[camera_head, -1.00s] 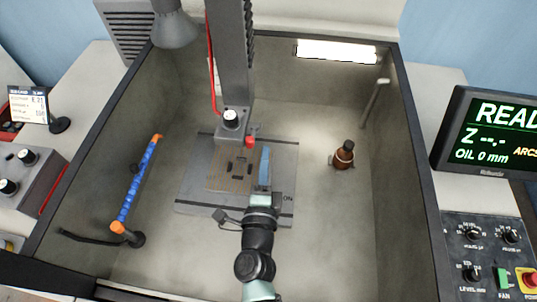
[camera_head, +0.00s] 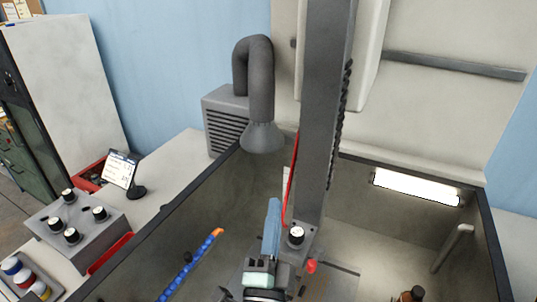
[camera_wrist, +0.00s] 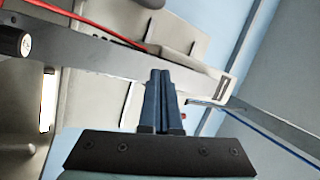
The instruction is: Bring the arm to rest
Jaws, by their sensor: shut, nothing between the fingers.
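My gripper (camera_head: 273,205) points up in front of the machine's grey column in the head view, with its blue fingers together and nothing between them. In the wrist view the two blue fingers (camera_wrist: 160,78) lie side by side, shut and empty. My arm comes up from the bottom edge of the head view.
The grey column (camera_head: 324,120) with a black knob (camera_head: 296,236) and red tip (camera_head: 312,266) stands close by my gripper. A blue hose (camera_head: 188,267) is to the left. A grey duct nozzle (camera_head: 262,137) hangs behind. A brown bottle (camera_head: 413,294) shows at the lower right.

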